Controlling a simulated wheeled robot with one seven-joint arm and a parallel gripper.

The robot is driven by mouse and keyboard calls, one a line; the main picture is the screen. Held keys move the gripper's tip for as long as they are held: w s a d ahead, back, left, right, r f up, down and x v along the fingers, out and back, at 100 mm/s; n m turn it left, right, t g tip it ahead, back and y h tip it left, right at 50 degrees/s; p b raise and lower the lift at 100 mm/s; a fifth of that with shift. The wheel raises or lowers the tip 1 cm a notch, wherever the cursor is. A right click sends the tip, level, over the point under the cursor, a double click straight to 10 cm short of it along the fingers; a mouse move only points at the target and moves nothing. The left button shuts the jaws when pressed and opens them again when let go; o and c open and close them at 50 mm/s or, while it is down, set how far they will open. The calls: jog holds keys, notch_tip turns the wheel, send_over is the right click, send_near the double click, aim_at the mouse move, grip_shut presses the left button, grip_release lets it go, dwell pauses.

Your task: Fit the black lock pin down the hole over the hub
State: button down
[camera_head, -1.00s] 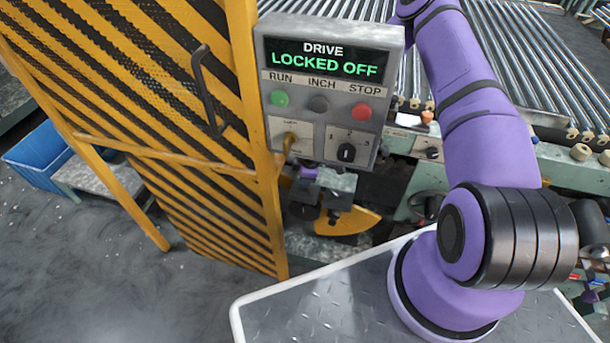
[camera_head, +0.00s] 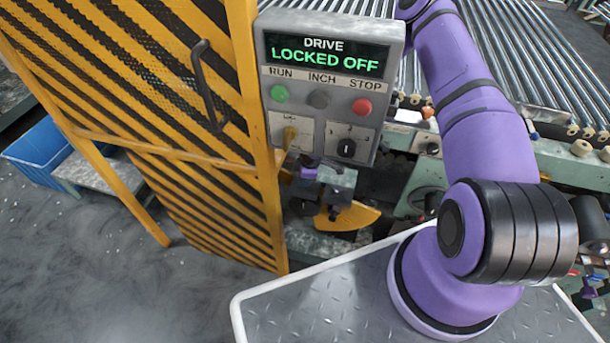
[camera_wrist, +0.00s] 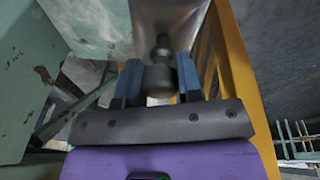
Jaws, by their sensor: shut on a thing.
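My gripper (camera_wrist: 160,85) is shut on the black lock pin (camera_wrist: 160,80) in the wrist view. The pin's thick dark end sits between the blue finger pads, and a thinner dark part extends upward in the picture. In the head view my gripper (camera_head: 334,197) is low, just under the control box and close above a yellow curved plate (camera_head: 357,217). The hub and its hole cannot be made out clearly. I cannot tell whether the pin's tip touches anything.
A grey control box (camera_head: 325,90) reads "LOCKED OFF" just above my gripper. A yellow-and-black striped guard (camera_head: 205,150) stands to the left. Roller conveyors (camera_head: 545,60) lie behind. A blue bin (camera_head: 38,157) is at far left.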

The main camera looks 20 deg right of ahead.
jog(key=shift+d+f, duration=0.1)
jog(key=shift+f, duration=0.9)
jog(key=c, duration=0.7)
grip_release()
notch_tip(320, 180, up, 11)
jog(key=s+d, duration=0.1)
jog(key=shift+s+f, duration=0.2)
jog(key=shift+s, duration=0.05)
jog(key=shift+d, duration=0.1)
